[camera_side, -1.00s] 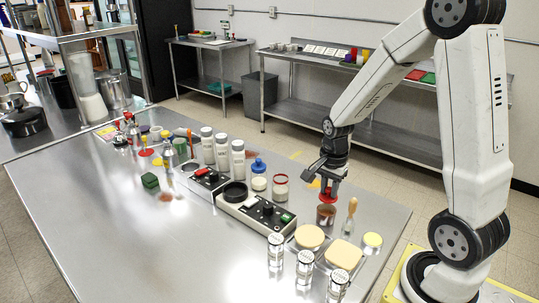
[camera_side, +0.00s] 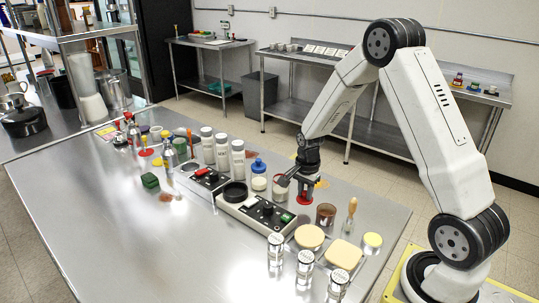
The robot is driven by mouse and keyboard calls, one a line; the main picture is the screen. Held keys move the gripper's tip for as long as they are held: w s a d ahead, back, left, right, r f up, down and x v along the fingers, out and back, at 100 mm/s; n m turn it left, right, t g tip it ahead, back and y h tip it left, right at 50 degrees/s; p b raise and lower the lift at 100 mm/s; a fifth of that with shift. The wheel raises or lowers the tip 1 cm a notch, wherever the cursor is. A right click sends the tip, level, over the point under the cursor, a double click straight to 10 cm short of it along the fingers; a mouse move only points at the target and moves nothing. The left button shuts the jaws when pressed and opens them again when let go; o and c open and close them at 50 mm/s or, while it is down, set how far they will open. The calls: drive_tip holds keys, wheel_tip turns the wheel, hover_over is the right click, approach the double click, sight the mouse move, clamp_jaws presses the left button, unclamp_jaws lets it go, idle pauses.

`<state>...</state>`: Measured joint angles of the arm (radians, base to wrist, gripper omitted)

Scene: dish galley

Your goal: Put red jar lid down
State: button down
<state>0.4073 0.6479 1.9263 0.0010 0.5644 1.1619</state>
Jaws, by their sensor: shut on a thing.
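My gripper (camera_side: 304,193) points down and is shut on the red jar lid (camera_side: 304,199). The lid shows as a small red patch between and under the fingertips. It is low, just left of and apart from the open brown jar (camera_side: 326,214). I cannot tell whether it touches the steel table (camera_side: 150,240). A white jar with a red rim (camera_side: 279,191) stands just left of my gripper and is partly hidden by it.
A control box with a black knob (camera_side: 262,208) lies left of and in front of my gripper. A brush with a wooden handle (camera_side: 351,210) stands right of the brown jar. Tan pads (camera_side: 344,252) and clear-sided jars (camera_side: 305,267) are nearer the front. The table's left front is clear.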

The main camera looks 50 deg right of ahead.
sight(303, 199)
drive_tip(key=shift+w+f, duration=0.1)
drive_tip(key=shift+w+d+f, duration=0.1)
drive_tip(key=shift+w+f, duration=0.1)
drive_tip(key=shift+f, duration=1.65)
drive_tip(key=shift+f, duration=0.1)
drive_tip(key=c, duration=0.5)
unclamp_jaws()
wheel_tip(303, 199, up, 12)
drive_tip(key=shift+r, duration=0.15)
